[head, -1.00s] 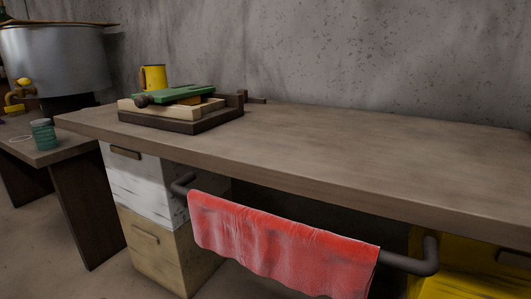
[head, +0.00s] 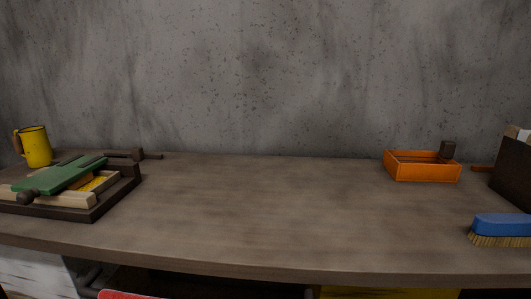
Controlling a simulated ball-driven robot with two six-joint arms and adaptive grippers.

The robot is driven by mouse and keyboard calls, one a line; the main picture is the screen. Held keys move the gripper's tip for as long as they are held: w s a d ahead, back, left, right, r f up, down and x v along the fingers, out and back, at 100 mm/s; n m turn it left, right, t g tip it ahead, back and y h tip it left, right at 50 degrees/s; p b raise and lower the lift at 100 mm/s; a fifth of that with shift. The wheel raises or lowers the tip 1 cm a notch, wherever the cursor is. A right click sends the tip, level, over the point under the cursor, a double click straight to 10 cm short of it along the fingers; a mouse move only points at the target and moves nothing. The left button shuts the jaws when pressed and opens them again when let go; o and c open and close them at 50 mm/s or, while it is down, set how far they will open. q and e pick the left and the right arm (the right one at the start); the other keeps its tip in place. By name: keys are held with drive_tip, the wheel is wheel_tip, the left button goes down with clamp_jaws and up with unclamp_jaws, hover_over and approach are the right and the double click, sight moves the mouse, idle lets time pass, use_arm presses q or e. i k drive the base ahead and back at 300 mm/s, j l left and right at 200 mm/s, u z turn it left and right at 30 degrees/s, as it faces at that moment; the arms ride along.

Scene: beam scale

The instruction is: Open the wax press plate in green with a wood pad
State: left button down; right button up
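The wax press sits at the left end of the wooden bench in the head view. Its green plate (head: 62,174) lies tilted over a light wood frame (head: 70,199) on a dark base (head: 96,211). A dark round knob (head: 27,197) is at the plate's front. Some yellow (head: 95,184) shows under the plate at the right. Whether the plate is hinged or propped on a wood pad, I cannot tell. Neither of my grippers is in view.
A yellow mug (head: 36,147) stands behind the press. An orange tray (head: 424,171), a blue brush (head: 502,226) and a dark box (head: 513,170) are at the right. The middle of the bench (head: 270,210) is clear, with a concrete wall behind. Part of a red towel (head: 125,295) hangs below.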

sight(73, 173)
drive_tip(key=u, duration=0.45)
drive_tip(key=j+u, duration=0.15)
drive_tip(key=u, duration=0.7)
drive_tip(key=i, duration=0.05)
